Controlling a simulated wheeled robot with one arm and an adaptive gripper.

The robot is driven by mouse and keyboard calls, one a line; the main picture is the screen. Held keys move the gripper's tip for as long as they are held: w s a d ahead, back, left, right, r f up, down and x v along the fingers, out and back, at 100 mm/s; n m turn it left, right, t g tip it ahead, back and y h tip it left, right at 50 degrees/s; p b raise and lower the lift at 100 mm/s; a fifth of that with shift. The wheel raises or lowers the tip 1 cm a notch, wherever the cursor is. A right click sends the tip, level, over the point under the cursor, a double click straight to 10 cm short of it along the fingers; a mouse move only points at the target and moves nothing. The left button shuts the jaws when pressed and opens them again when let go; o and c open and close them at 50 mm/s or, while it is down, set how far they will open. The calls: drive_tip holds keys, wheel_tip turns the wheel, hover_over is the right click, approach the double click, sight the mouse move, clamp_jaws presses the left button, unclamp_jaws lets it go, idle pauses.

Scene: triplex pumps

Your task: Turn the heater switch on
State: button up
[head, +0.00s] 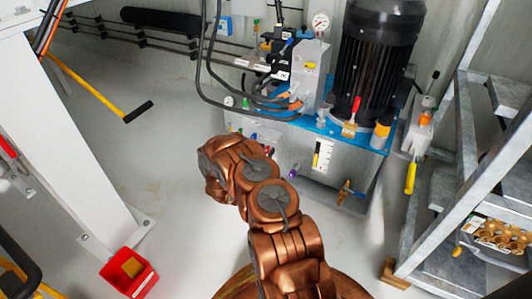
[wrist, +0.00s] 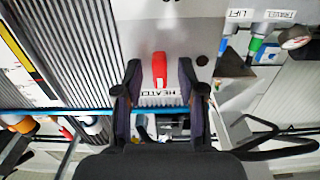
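The heater switch is a red lever (wrist: 159,66) on a light grey panel in the wrist view. A white label (wrist: 160,97) with HEATER-like lettering sits just below it, partly cut off by my gripper. My gripper (wrist: 160,78) is open, with one dark finger on each side of the red lever. There are visible gaps between the lever and both fingers, and I cannot tell the depth between them. In the head view my copper arm reaches toward the pump unit; my gripper and the switch cannot be made out there.
A blue-topped pump unit (head: 330,133) with a black motor (head: 377,65) stands ahead, with hoses beside it. Metal shelving (head: 468,140) is at the right. A white post (head: 70,130) and a red bin (head: 130,274) are at the left. Another label, LIFT (wrist: 237,15), is right of the switch.

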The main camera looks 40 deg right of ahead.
clamp_jaws()
drive_tip(key=shift+a+r+n+p, duration=0.1)
drive_tip(key=shift+r+n+p, duration=0.3)
drive_tip(key=shift+p, duration=0.9)
drive_tip(key=n+p, duration=0.2)
drive_tip(key=p, duration=0.1)
drive_tip(key=shift+f+n, duration=0.2)
drive_tip(key=shift+n, duration=0.1)
drive_tip(key=n+p, duration=0.1)
drive_tip(key=n, duration=0.2)
drive_tip(key=shift+w+f, duration=0.1)
drive_tip(key=shift+f, duration=0.05)
drive_tip(key=n, duration=0.5)
drive_tip(key=shift+w+n, duration=0.1)
drive_tip(key=shift+n, duration=0.3)
